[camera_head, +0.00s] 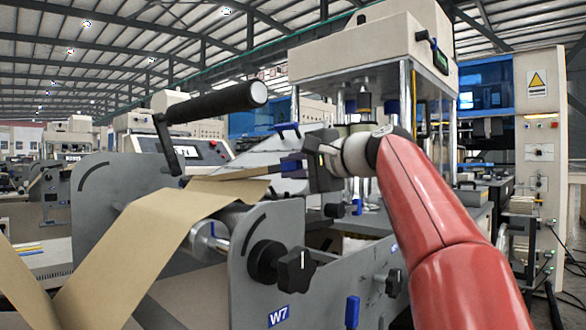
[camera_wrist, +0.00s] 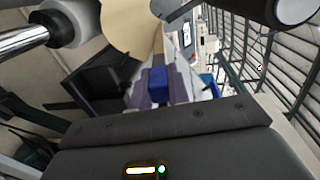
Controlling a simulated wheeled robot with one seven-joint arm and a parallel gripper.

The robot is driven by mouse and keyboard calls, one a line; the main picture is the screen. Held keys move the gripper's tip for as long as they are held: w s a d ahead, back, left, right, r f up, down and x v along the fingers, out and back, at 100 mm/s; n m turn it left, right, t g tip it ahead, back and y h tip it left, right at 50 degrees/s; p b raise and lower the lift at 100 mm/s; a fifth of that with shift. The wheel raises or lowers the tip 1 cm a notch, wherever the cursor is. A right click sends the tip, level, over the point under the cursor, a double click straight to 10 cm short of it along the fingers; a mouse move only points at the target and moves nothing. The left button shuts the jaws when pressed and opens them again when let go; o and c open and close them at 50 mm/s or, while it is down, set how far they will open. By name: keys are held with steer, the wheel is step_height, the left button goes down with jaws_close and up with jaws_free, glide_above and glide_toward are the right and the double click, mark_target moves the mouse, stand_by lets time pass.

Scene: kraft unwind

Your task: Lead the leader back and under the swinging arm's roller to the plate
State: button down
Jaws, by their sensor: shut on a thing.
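The brown kraft leader (camera_head: 150,235) rises from the lower left, passes over a roller (camera_head: 207,238) between two grey side plates, and narrows toward my gripper (camera_head: 286,166). My gripper is shut on the leader's end, above and behind the roller. In the wrist view the kraft sheet (camera_wrist: 128,28) runs to the blue-padded fingers (camera_wrist: 157,82); the exact grip is partly hidden.
A black star knob (camera_head: 295,270) sticks out from the near side plate (camera_head: 265,300), labelled W7. A control panel (camera_head: 190,152) stands behind the swinging arm. A press with columns (camera_head: 365,60) rises behind my gripper. The wrist view shows a white roller on a steel shaft (camera_wrist: 22,40).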

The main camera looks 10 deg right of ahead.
steer(key=shift+s+a+r+p, duration=0.15)
steer(key=shift+r+p, duration=0.3)
steer(key=shift+r, duration=0.15)
steer(key=shift+s+a+r+p, duration=0.1)
steer(key=shift+r+p, duration=0.35)
steer(key=shift+r, duration=0.15)
step_height(320, 180, up, 6)
steer(key=s+a, duration=0.1)
steer(key=a, duration=0.1)
steer(key=shift+s+d+f+t+y+b, duration=0.15)
steer(key=shift+f+t+y+b, duration=0.25)
steer(key=shift+f+b, duration=1.3)
steer(key=shift+r+b, duration=0.5)
steer(key=shift+r, duration=0.1)
steer(key=s+a, duration=0.7)
steer(key=a, duration=0.3)
steer(key=s+a, duration=0.8)
steer(key=a, duration=0.3)
steer(key=shift+f, duration=0.15)
steer(key=shift+s, duration=0.1)
